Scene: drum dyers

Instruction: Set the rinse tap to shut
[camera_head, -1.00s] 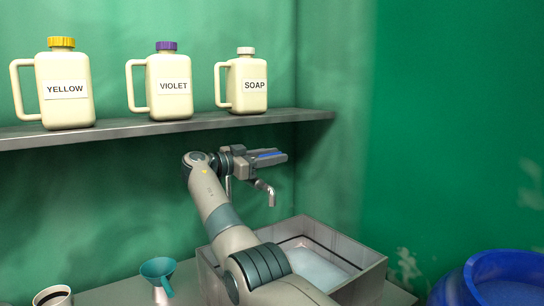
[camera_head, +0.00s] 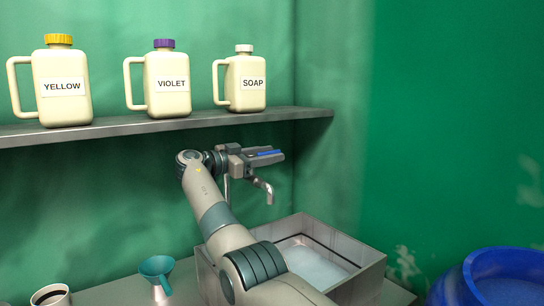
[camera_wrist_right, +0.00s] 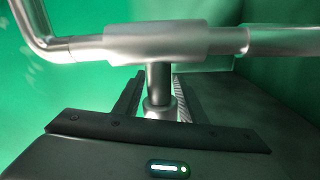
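The rinse tap is a metal tap whose curved spout (camera_head: 268,191) hangs over the sink at the back. A blue strip (camera_head: 268,152), which looks like its handle, shows at my right gripper (camera_head: 268,155). In the right wrist view, the tap's horizontal pipe (camera_wrist_right: 160,43) crosses the top, and its stem (camera_wrist_right: 158,80) comes down between my two dark fingers (camera_wrist_right: 155,100). The fingers stand close on either side of the stem. Whether they press on the handle is hidden. My left gripper is out of view.
A grey sink (camera_head: 372,270) with pale contents stands under the tap. A shelf (camera_head: 150,127) above holds the yellow (camera_head: 62,105), violet (camera_head: 168,100) and soap (camera_head: 246,97) jugs. A teal funnel (camera_head: 157,269) and a cup (camera_head: 52,296) are left; a blue drum (camera_head: 505,265) is right.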

